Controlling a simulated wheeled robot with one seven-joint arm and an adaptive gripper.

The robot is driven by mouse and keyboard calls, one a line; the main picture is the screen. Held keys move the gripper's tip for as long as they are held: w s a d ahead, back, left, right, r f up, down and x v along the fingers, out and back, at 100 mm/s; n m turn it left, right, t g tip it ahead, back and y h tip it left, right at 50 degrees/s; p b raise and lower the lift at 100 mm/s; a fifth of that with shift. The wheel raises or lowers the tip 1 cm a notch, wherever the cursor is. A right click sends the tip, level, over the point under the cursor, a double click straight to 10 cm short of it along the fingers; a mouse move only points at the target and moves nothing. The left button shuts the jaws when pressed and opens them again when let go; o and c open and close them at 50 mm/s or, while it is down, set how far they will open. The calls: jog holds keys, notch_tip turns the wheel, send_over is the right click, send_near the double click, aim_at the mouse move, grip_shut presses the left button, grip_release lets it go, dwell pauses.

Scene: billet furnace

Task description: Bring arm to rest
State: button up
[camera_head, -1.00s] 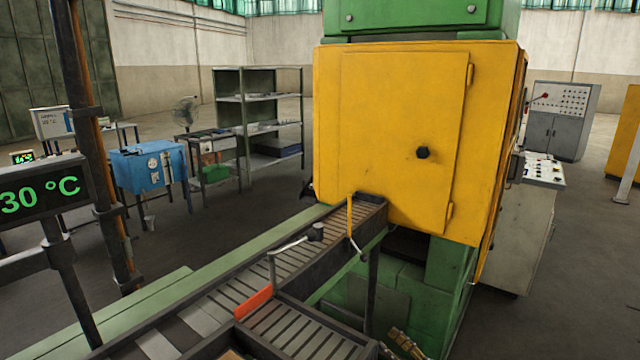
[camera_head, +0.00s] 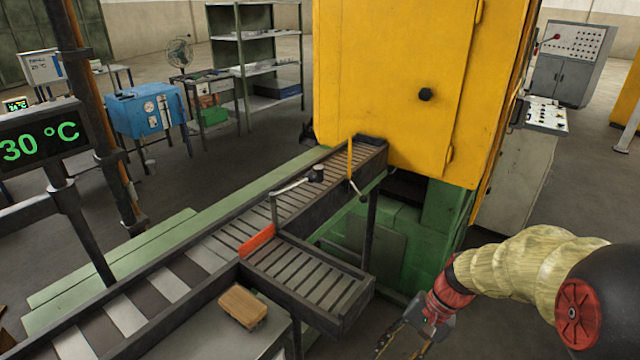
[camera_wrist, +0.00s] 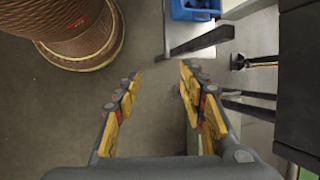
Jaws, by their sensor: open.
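My gripper (camera_head: 402,340) is at the lower right of the head view, at the end of my arm, which reaches in from the right edge. It hangs beside the short side conveyor, apart from it. In the wrist view my gripper (camera_wrist: 158,82) shows two yellow-padded fingers spread apart with nothing between them. Grey floor lies beyond the fingertips.
A roller conveyor (camera_head: 215,250) runs to the yellow furnace housing (camera_head: 385,80), with a side branch (camera_head: 310,280) nearest my arm. A wooden block (camera_head: 242,307) lies by it. In the wrist view, a ribbed drum (camera_wrist: 78,35) and blue bin (camera_wrist: 195,8) stand near the fingers.

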jog(key=s+d+r+n+t+h+p, duration=0.1)
jog(key=s+r+n+t+h, duration=0.1)
jog(key=s+r, duration=0.4)
jog(key=s+d+r+n+t+h+p, duration=0.1)
jog(key=s+r+n+t+h, duration=0.2)
jog(key=r, duration=1.2)
jog(key=s+n+t, duration=0.1)
jog(key=s+t, duration=0.1)
jog(key=s, duration=0.1)
jog(key=shift+s+n, duration=0.3)
jog(key=shift+s, duration=0.05)
jog(key=shift+c, duration=1.2)
